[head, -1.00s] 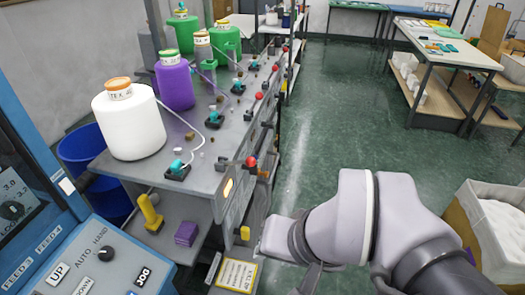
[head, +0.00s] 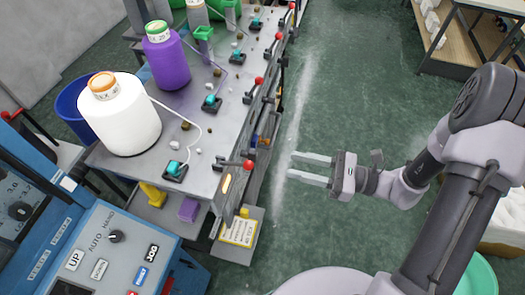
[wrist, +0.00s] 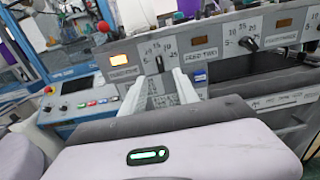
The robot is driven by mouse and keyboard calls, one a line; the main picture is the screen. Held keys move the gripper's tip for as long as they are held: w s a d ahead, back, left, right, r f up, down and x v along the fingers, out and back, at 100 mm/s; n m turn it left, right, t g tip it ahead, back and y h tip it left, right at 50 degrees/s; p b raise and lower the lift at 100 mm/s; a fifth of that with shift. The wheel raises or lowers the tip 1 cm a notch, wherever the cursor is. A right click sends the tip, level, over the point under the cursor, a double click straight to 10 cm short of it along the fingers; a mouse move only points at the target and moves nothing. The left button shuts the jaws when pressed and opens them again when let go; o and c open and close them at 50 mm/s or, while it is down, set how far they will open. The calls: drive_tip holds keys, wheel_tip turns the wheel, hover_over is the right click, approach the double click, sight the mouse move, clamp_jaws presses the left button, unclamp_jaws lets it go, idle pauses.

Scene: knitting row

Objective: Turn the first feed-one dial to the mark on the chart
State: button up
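The first feed dial (wrist: 160,64) is a dark pointer on a numbered light plate, seen in the wrist view between my finger tips; its pointer stands about upright. A second numbered dial (wrist: 250,42) with a black pointer sits to its right. My gripper (head: 291,165) is open and empty, its two pale fingers pointing at the machine's front with a gap before it. The fingers also show in the wrist view (wrist: 159,78). In the head view the dial faces are hidden. A yellow-edged card (head: 238,231), perhaps the chart, stands low by the machine; its writing is unreadable.
The machine's grey top (head: 215,130) carries a white cone (head: 128,122), a purple cone (head: 168,62) and teal-topped fittings. Red-knobbed levers (head: 247,166) jut from its front edge. A blue control panel (head: 105,255) is at lower left. Green floor is clear around my gripper.

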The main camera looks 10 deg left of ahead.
sight(247, 155)
drive_tip(key=a, duration=1)
drive_tip(key=shift+w+a, duration=0.15)
drive_tip(key=shift+w, duration=0.25)
clamp_jaws()
